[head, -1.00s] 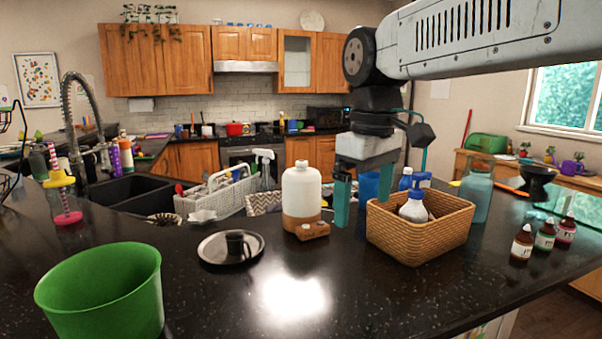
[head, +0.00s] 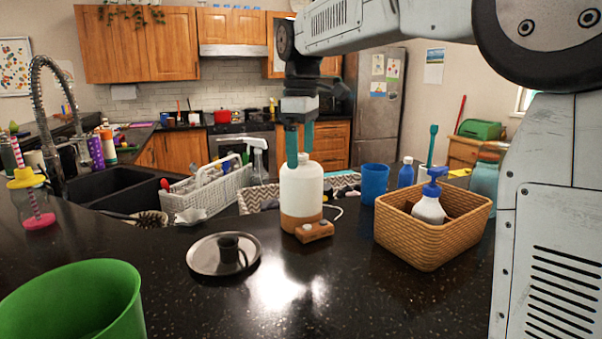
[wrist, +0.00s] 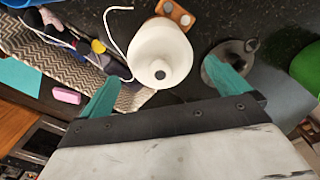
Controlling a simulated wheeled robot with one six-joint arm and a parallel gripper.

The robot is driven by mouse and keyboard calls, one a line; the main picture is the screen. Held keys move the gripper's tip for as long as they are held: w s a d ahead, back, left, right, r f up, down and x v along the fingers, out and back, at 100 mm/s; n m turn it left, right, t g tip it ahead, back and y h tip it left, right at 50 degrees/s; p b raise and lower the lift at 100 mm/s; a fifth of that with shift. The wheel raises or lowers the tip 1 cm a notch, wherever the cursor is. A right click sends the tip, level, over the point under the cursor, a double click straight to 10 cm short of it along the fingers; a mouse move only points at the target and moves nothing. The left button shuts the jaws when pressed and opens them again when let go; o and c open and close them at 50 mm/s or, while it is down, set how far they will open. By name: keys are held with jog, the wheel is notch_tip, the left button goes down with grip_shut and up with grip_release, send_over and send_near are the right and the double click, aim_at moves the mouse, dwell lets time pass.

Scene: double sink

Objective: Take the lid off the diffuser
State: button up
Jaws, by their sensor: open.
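The diffuser (head: 302,191) stands upright on the counter in the head view, with a tall white lid over a wooden base (head: 300,223). A small wooden block with buttons (head: 315,231) sits at its front. My gripper (head: 299,157) is open and empty, pointing down at the top of the diffuser. In the wrist view the white lid (wrist: 153,46) has a small dark hole on top and lies between and beyond the teal fingers (wrist: 163,75). I cannot tell whether a finger touches it.
A wicker basket (head: 425,243) holding a pump bottle (head: 430,205) and a blue cup (head: 374,184) are to the right. A white dish rack (head: 210,193) stands behind. A green bucket (head: 75,300) is front left.

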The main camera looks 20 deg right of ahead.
notch_tip(320, 180, down, 2)
jog(key=shift+f, duration=0.1)
jog(key=c, duration=0.9)
jog(key=shift+c, duration=0.2)
